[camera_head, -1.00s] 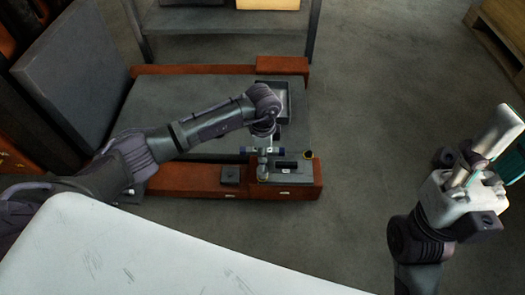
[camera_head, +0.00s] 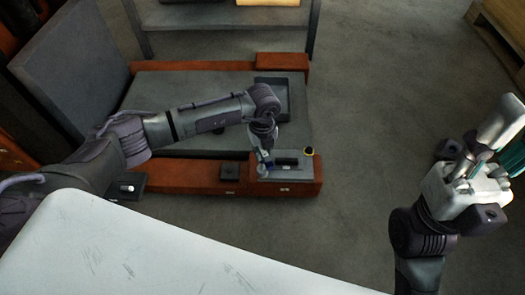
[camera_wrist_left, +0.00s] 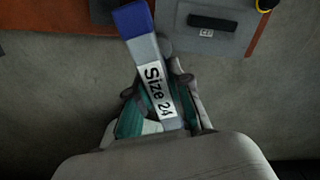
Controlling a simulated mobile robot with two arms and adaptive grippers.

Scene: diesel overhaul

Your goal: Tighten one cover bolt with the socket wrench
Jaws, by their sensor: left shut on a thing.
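The socket wrench (camera_wrist_left: 150,75) is a grey bar with a blue end and a "Size 24" label. My left gripper (camera_wrist_left: 158,112), with teal finger pads, is shut on it. In the head view my left gripper (camera_head: 264,148) hangs over the left part of a grey plate (camera_head: 297,171) with a dark slot; the wrench is mostly hidden there. In the left wrist view the blue end points up, left of the plate (camera_wrist_left: 232,40). No cover bolt can be made out. My right gripper (camera_head: 482,165) is at the right, away from the plate; its fingers are unclear.
The plate lies on an orange-red beam (camera_head: 200,180) beside a small dark block (camera_head: 230,172). A yellow-ringed dark piece (camera_head: 309,151) is at the plate's right. A dark tray (camera_head: 285,90) lies behind. A white surface (camera_head: 150,250) fills the foreground.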

